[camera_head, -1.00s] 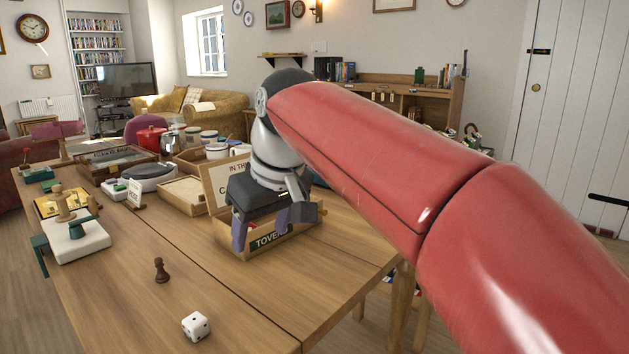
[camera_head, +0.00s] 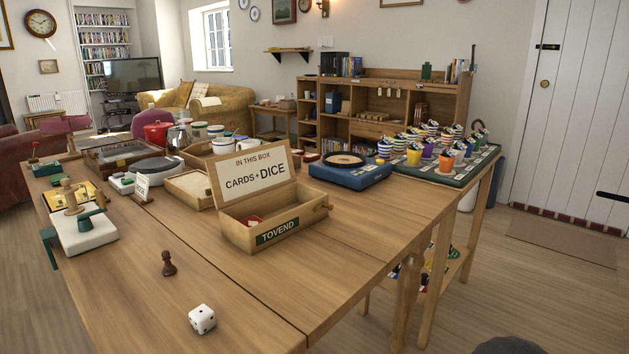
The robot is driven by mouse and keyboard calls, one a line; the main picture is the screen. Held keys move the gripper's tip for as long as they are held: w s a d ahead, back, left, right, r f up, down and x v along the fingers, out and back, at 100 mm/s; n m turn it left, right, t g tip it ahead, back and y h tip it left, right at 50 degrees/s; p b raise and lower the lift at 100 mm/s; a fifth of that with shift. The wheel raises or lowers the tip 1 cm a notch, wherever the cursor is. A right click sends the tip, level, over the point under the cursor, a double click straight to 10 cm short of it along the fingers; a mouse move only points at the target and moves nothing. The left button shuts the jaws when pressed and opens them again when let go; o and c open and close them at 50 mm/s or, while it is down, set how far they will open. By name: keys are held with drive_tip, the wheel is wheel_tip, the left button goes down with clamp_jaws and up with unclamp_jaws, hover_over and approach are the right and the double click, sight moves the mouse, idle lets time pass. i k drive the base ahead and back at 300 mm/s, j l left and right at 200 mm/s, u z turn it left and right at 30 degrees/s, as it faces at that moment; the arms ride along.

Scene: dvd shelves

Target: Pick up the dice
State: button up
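A white dice (camera_head: 202,319) with dark pips lies on the bare wooden table (camera_head: 140,318), close to its front edge. It stands clear of other objects; a dark brown chess pawn (camera_head: 168,263) stands upright behind it to the left. My gripper is not in view. A dark rounded shape at the bottom right edge may be part of my arm, but too little shows to tell.
An open wooden box (camera_head: 268,215) with a "CARDS + DICE" lid stands behind the dice. A white device with a green handle (camera_head: 80,232) is at left. A blue record player (camera_head: 350,170) and several striped pots are at back right. The table around the dice is clear.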

sight(202, 318)
drive_tip(key=u, duration=1.4)
